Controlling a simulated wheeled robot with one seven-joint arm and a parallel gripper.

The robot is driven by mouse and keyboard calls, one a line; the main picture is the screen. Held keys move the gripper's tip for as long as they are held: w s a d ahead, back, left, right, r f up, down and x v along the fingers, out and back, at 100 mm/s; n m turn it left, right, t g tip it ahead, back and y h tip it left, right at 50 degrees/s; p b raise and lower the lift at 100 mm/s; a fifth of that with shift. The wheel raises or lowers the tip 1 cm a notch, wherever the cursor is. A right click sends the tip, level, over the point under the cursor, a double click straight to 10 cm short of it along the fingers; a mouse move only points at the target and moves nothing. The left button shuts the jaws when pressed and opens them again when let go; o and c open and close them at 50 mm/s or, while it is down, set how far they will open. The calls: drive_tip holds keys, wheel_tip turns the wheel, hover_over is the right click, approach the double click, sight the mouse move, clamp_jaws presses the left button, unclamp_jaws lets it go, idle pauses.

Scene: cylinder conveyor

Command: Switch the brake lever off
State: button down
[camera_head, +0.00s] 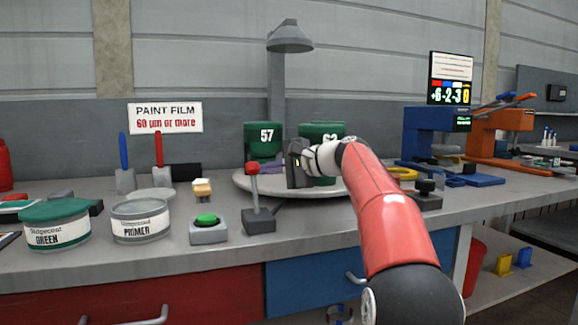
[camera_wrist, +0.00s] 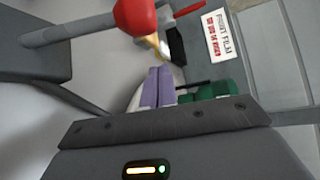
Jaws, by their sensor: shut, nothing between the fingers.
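The brake lever has a red knob (camera_head: 252,168) on a grey shaft that rises from a dark grey base box (camera_head: 259,220) on the workbench. The shaft looks nearly upright, with the knob slightly left. In the wrist view the red knob (camera_wrist: 134,17) is at the top, with the shaft running left to the base (camera_wrist: 30,45). My gripper (camera_head: 270,164) is just right of the knob at about its height. Its purple fingers (camera_wrist: 158,86) are together and empty. They appear apart from the knob, though the depth gap is hard to tell.
A round turntable (camera_head: 240,181) with green cans, one marked 57 (camera_head: 264,140), stands behind the lever. A green button box (camera_head: 208,229) is left of the lever, with a PRIMER tin (camera_head: 140,222) beyond. A dark-knobbed control (camera_head: 426,195) sits right of my arm.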

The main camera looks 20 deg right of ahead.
sight(255, 189)
drive_tip(key=shift+s+a+r+b, duration=0.2)
drive_tip(key=shift+s+a, duration=0.1)
drive_tip(key=shift+s, duration=0.25)
drive_tip(key=shift+s+a+r+b, duration=0.15)
drive_tip(key=shift+s+a, duration=0.15)
drive_tip(key=shift+s, duration=0.3)
drive_tip(key=shift+s+a+r+b, duration=0.2)
drive_tip(key=shift+s+a, duration=0.1)
drive_tip(key=shift+s, duration=0.25)
drive_tip(key=shift+s+f+b, duration=0.1)
drive_tip(key=shift+s+b, duration=0.05)
drive_tip(key=shift+b, duration=0.35)
